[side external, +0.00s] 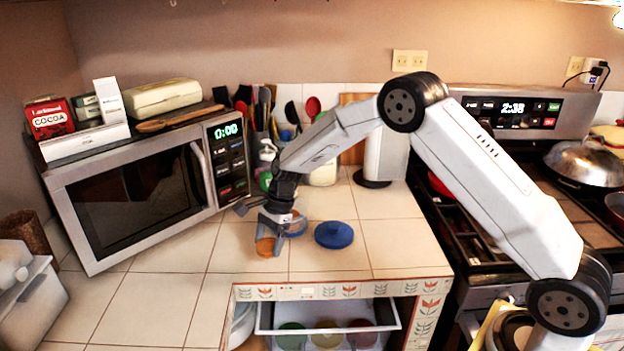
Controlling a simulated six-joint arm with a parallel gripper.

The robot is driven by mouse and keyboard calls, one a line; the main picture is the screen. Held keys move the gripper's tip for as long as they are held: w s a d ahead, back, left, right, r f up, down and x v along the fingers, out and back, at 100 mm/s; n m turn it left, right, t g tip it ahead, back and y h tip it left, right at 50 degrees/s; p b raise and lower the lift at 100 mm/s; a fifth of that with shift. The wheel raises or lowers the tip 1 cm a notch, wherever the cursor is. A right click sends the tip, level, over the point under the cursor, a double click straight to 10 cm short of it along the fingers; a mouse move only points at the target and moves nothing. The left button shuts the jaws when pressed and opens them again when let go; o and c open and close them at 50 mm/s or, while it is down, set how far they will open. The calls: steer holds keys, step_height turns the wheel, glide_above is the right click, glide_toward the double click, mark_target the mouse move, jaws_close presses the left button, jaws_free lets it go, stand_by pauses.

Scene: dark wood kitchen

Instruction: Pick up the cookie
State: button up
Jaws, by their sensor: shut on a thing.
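The cookie (265,247) is a small orange-brown round, seen tilted at the lower tip of my gripper (272,237). My gripper reaches down over the tiled counter, and its fingers are shut on the cookie. The fingers hide part of the cookie. I cannot tell whether its lower edge touches the tiles.
A blue round lid (333,235) lies right of my gripper. A small blue and brown container (296,224) stands close behind it. The microwave (140,185) is at left, the stove (510,170) at right. An open drawer (330,322) juts out below the counter.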

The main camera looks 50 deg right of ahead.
steer(key=s+r, duration=0.7)
steer(key=s, duration=0.5)
steer(key=shift+d+r, duration=0.4)
steer(key=shift+d, duration=0.05)
steer(key=w+d+m+t+h, duration=0.1)
steer(key=w+d+m+t, duration=0.1)
steer(key=w+d+m, duration=0.4)
steer(key=w+d+m+t+h, duration=0.1)
steer(key=w+d+m, duration=0.5)
steer(key=w, duration=0.7)
steer(key=shift+d+r+t, duration=0.15)
steer(key=shift+d+t, duration=0.25)
steer(key=shift+d, duration=0.05)
steer(key=shift+w+f, duration=0.1)
steer(key=shift+f, duration=0.15)
